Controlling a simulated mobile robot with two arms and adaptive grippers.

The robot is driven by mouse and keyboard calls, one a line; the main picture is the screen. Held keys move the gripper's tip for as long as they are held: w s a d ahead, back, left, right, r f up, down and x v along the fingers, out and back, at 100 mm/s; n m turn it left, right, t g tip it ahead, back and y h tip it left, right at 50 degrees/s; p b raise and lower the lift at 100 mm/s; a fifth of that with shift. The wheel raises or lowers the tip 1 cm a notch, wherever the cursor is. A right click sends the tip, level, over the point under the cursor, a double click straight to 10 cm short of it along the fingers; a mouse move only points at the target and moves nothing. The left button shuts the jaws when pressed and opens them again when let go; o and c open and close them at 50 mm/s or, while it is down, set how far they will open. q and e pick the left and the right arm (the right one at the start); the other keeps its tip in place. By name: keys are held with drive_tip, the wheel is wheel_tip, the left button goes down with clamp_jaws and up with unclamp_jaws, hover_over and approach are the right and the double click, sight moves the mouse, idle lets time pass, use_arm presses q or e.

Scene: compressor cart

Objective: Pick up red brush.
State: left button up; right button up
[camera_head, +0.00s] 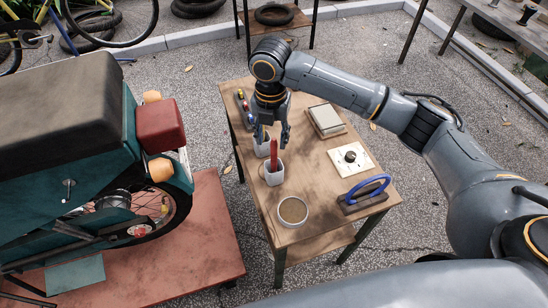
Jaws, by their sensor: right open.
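A red brush (274,152) stands upright in a white cup (274,174) on the small wooden table (325,217). Only its red upper part shows; its lower end is hidden in the cup. My right gripper (272,138) is above and around the area of the brush top, fingers pointing down and apart. I cannot tell whether a finger touches the brush. My left gripper is not in view.
A second white cup (262,146) stands behind the first. A round dish (293,211), a blue-handled tool (366,191), a white plate with a black knob (350,157) and a pale box (326,120) are on the table. A teal scooter (95,185) stands left.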

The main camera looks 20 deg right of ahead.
sight(274, 155)
wheel_tip(274, 155, down, 2)
drive_tip(key=f, duration=0.1)
drive_tip(key=f+p, duration=0.1)
drive_tip(key=f, duration=0.2)
drive_tip(key=shift+s+d+f+p, duration=0.2)
drive_tip(key=shift+d+f+p, duration=0.1)
drive_tip(key=shift+f, duration=0.45)
drive_tip(key=shift+c, duration=0.2)
clamp_jaws()
